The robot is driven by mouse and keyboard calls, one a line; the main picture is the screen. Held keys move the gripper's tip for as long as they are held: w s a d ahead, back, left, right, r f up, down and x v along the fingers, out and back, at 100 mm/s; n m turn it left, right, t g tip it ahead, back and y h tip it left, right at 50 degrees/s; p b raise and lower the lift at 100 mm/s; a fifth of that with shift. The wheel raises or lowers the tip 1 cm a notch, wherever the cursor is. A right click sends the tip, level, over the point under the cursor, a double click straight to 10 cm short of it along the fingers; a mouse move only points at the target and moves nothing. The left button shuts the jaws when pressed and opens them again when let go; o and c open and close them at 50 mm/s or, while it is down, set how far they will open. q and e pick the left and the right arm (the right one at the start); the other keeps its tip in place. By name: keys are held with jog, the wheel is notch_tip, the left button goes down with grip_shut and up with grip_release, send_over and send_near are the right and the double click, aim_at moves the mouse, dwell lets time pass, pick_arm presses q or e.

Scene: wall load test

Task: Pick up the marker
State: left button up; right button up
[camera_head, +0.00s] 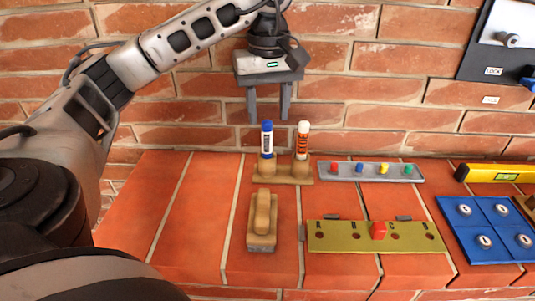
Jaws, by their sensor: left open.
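A marker with a blue cap and white body (267,140) stands upright in the left hole of a small tan holder (282,178). Beside it in the same holder stands a white and orange tube-like item (303,140), also upright; I cannot tell exactly what it is. My left gripper (268,118) hangs above the holder, fingers pointing down. It is open and empty, with its fingertips around or just above the marker's top; the exact depth is unclear. My right gripper is not in view.
A tan block with a handle (262,222) lies in front of the holder. Right of it are a grey peg strip (342,177), an olive board (340,240) with a red piece, blue panels (466,231) and a yellow level (492,173). A brick wall stands behind. The ledge's left part is clear.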

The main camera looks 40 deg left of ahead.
aim_at(267, 139)
pick_arm(q)
jog(key=shift+s+a+f+p, duration=0.1)
jog(key=shift+f+p, duration=0.3)
jog(key=shift+f, duration=3.15)
grip_shut()
